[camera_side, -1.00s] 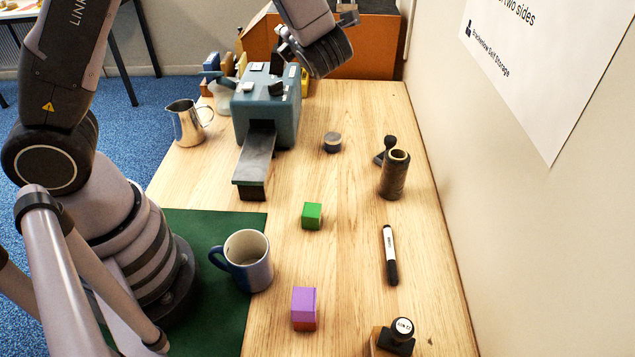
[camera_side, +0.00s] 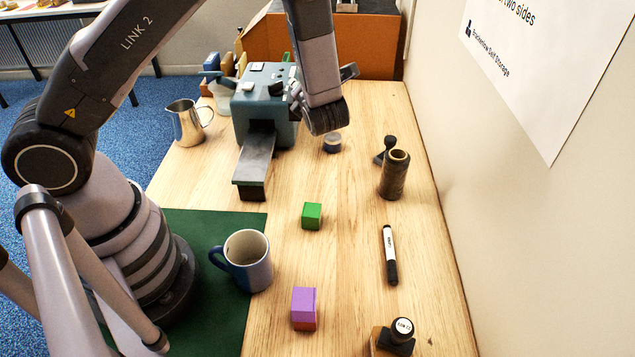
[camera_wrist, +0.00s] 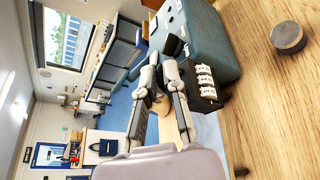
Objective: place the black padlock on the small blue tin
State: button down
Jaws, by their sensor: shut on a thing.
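My gripper (camera_side: 296,96) is beside the teal machine in the side view, partly hidden by my wrist. In the wrist view my gripper (camera_wrist: 160,72) has its fingers close together. A dark block with white number-like rows (camera_wrist: 206,84) shows right against the fingers and looks like the black padlock, held there; its grip points are hidden. I cannot make out the padlock in the side view. The small round tin (camera_side: 332,146), with a dark grey top and bluish side, stands on the table just below my wrist. It also shows in the wrist view (camera_wrist: 288,37), apart from my gripper.
The teal machine (camera_side: 256,125) with its grey chute stands close to my gripper. A brown spool (camera_side: 395,176) and a black-handled thing (camera_side: 386,152) stand right of the tin. A green cube (camera_side: 311,216), mug (camera_side: 248,262) and marker (camera_side: 389,255) are nearer. The table between is clear.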

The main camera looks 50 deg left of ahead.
jog(key=shift+w+a+f, duration=0.25)
jog(key=shift+w+f, duration=1.8)
jog(key=shift+w, duration=0.05)
jog(key=shift+w+a+f, duration=0.2)
jog(key=shift+w+f, duration=1.9)
jog(key=shift+w, duration=0.05)
jog(key=shift+w+a+f, duration=0.25)
jog(key=shift+w+f, duration=1.8)
jog(key=shift+w, duration=0.05)
jog(key=c, duration=1.2)
grip_release()
jog(key=shift+f, duration=0.15)
